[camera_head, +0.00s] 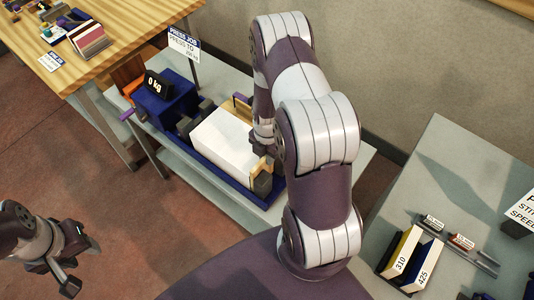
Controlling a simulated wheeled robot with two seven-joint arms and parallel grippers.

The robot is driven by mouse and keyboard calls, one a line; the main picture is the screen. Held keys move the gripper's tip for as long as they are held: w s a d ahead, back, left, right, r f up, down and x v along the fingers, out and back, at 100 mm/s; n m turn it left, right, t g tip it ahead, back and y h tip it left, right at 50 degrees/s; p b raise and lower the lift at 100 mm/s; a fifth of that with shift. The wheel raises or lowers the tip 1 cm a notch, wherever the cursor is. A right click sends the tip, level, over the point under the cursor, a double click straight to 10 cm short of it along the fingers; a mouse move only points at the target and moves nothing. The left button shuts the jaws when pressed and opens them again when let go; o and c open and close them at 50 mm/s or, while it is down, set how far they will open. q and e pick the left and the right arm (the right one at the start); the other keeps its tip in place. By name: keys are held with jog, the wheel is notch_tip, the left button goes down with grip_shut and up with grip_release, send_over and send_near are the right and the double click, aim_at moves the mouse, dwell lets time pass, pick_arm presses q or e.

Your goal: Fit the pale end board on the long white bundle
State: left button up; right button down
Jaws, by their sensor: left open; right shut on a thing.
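The long white bundle (222,145) lies in the blue press tray (222,178) on the low grey bench. A pale board (262,170) stands at the bundle's right end. Another pale strip shows at that end's far corner; I cannot tell if it is the same board. My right gripper (265,150) is at this end, shut on the pale board, its fingers partly hidden by my arm. I cannot tell whether the board touches the bundle. My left gripper (72,262) is open and empty at the lower left, away from the bench.
A blue press block (165,105) with a "0 kg" display stands at the tray's left end. A wooden table (110,45) with small items is at upper left. A grey table (440,185) at right holds boards marked 310 and 425 (422,265). Floor is clear at lower left.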

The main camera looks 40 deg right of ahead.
jog(key=shift+f, duration=0.25)
dwell(0.5)
jog(key=c, duration=1)
grip_release()
jog(key=shift+o, duration=0.2)
notch_tip(320, 180, up, 13)
jog(key=b, duration=0.2)
jog(key=shift+f+b, duration=0.15)
jog(key=shift+b, duration=0.15)
